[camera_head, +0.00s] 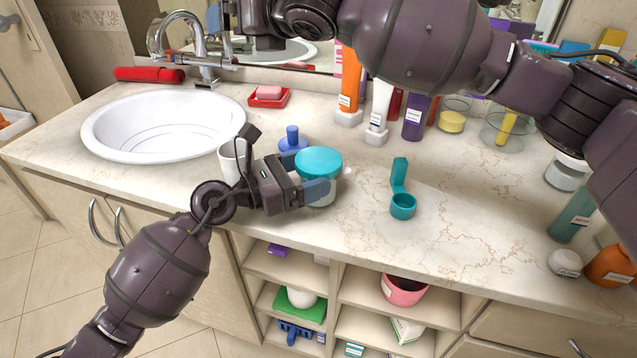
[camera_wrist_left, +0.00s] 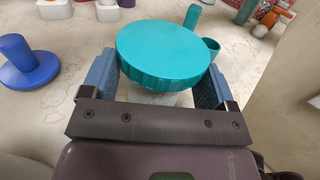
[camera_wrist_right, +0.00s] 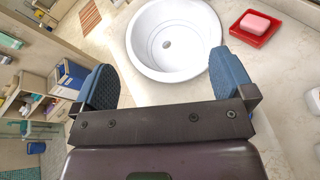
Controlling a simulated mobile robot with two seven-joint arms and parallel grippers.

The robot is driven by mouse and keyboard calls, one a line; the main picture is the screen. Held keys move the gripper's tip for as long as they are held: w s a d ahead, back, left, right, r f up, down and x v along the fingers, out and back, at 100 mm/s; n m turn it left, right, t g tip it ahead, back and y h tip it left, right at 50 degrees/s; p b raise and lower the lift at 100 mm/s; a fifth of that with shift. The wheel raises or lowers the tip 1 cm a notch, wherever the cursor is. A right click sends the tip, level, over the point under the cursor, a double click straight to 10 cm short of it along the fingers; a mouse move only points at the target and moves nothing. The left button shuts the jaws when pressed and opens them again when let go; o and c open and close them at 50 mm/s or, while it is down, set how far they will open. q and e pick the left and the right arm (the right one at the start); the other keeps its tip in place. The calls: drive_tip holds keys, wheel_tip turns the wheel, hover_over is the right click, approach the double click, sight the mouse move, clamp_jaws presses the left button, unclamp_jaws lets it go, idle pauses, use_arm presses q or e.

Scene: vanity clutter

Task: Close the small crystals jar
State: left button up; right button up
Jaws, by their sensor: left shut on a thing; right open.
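A jar with a wide teal lid (camera_head: 319,160) and a pale body stands near the counter's front edge. My left gripper (camera_head: 308,190) is shut around the body, just below the lid. In the left wrist view the lid (camera_wrist_left: 165,52) sits over the jar between the two fingers and hides most of the body; I cannot tell whether it is fully seated. No readable label shows which is the crystals jar. My right gripper (camera_wrist_right: 165,80) is open and empty, high over the counter near the sink.
A blue stopper-shaped object (camera_head: 292,140) and a white cup (camera_head: 232,160) stand close to the left gripper. The sink (camera_head: 165,125) is at left, with a red soap dish (camera_head: 284,97) behind. Bottles line the back. Bare counter lies right of the small teal container.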

drive_tip(key=s+d+f+m+g+h, duration=0.1)
drive_tip(key=s+d+f+g+h, duration=0.2)
drive_tip(key=s+d+f+m+g+h, duration=0.2)
drive_tip(key=s+d+f+g+h, duration=0.1)
drive_tip(key=d+f, duration=0.1)
drive_tip(key=s+d+f+m+g+h, duration=0.2)
drive_tip(key=s+d+f+g+h, duration=0.1)
drive_tip(key=s+h, duration=0.1)
drive_tip(key=shift+d+f+g, duration=0.3)
drive_tip(key=shift+f+g, duration=0.1)
drive_tip(key=shift+s+d+h, duration=0.2)
drive_tip(key=shift+d+h, duration=0.3)
drive_tip(key=shift+d, duration=0.05)
drive_tip(key=shift+m, duration=0.3)
drive_tip(key=shift+f, duration=0.1)
